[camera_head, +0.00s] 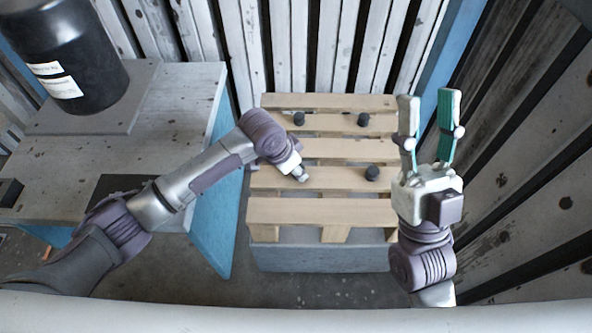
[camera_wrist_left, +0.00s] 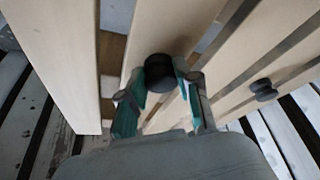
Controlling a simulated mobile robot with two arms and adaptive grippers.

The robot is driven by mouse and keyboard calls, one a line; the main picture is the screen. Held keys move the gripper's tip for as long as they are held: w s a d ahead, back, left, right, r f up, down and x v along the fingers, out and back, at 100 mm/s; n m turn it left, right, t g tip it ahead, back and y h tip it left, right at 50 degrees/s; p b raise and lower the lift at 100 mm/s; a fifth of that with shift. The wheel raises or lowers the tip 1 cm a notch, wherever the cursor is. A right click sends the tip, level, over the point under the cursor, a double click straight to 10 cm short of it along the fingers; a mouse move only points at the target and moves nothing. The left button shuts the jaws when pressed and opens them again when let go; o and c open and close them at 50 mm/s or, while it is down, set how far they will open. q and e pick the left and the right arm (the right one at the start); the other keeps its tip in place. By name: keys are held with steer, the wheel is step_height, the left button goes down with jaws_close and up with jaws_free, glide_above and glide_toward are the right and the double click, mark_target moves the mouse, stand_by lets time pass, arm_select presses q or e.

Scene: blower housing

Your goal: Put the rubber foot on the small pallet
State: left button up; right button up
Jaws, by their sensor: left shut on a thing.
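The small pallet (camera_head: 320,210) is made of pale wooden slats and stands on a grey-blue base. Three black rubber feet show on it in the head view: one at the back left (camera_head: 298,118), one at the back right (camera_head: 363,119) and one at the front right (camera_head: 372,172). My left gripper (camera_head: 299,172) is over the pallet's left part, its fingers mostly hidden. In the left wrist view its green-padded fingers (camera_wrist_left: 162,80) are shut on a black rubber foot (camera_wrist_left: 159,70), over a slat; whether it touches the wood is unclear. My right gripper (camera_head: 428,112) is open, empty and raised right of the pallet.
A grey table (camera_head: 180,110) with a blue side stands left, holding a large black cylinder (camera_head: 70,60) on a board and a small dark box (camera_head: 10,192). Slatted walls close the back and right. Some pallet slats around the feet are bare.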

stand_by(0.3)
arm_select(q)
steer(key=shift+f, duration=0.15)
steer(key=o, duration=0.9)
steer(key=shift+o, duration=0.2)
